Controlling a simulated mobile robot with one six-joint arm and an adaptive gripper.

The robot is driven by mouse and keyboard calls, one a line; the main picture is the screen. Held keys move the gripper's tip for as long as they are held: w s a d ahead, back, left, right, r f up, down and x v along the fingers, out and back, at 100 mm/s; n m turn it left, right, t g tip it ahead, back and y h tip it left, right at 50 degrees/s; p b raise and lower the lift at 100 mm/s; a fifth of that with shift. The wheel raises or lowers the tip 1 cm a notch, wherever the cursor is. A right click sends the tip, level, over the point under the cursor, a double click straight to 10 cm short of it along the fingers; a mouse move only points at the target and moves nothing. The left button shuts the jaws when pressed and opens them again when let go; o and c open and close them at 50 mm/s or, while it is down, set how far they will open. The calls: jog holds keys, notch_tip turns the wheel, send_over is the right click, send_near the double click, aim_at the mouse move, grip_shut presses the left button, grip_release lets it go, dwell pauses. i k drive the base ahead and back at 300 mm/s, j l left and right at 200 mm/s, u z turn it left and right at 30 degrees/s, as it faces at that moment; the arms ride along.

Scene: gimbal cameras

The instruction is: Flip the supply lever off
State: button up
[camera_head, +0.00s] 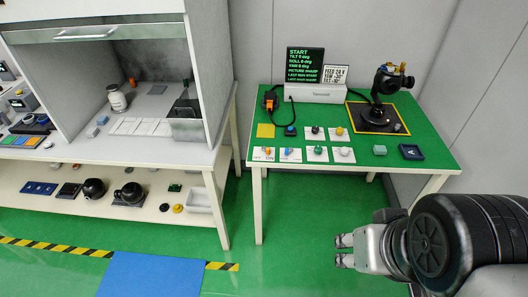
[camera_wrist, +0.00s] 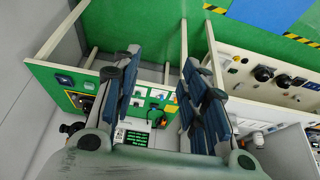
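On the green table (camera_head: 395,157), small white cards carry coloured knobs and levers. The front-left card (camera_head: 258,157) has a small orange lever (camera_head: 268,150) and lettering that seems to include ON. A card beside it has a blue lever (camera_head: 288,151). I cannot read which one is the supply lever, nor its setting. My gripper (camera_head: 344,250) is in front of the table, apart from it and from the cards. In the wrist view my gripper (camera_wrist: 163,95) is open and empty, its fingers wide apart, with several cards (camera_wrist: 158,94) showing small between them.
A gimbal camera (camera_head: 392,80) stands on a yellow-edged mat at the back right. A white supply box (camera_head: 314,93), a green-text screen (camera_head: 305,64) and a feed card (camera_head: 335,75) are at the back. A cabinet bench (camera_head: 215,160) stands left.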

aim_at(267, 150)
jog(key=i+l, duration=0.1)
jog(key=i, duration=0.95)
jog(key=j+u, duration=0.05)
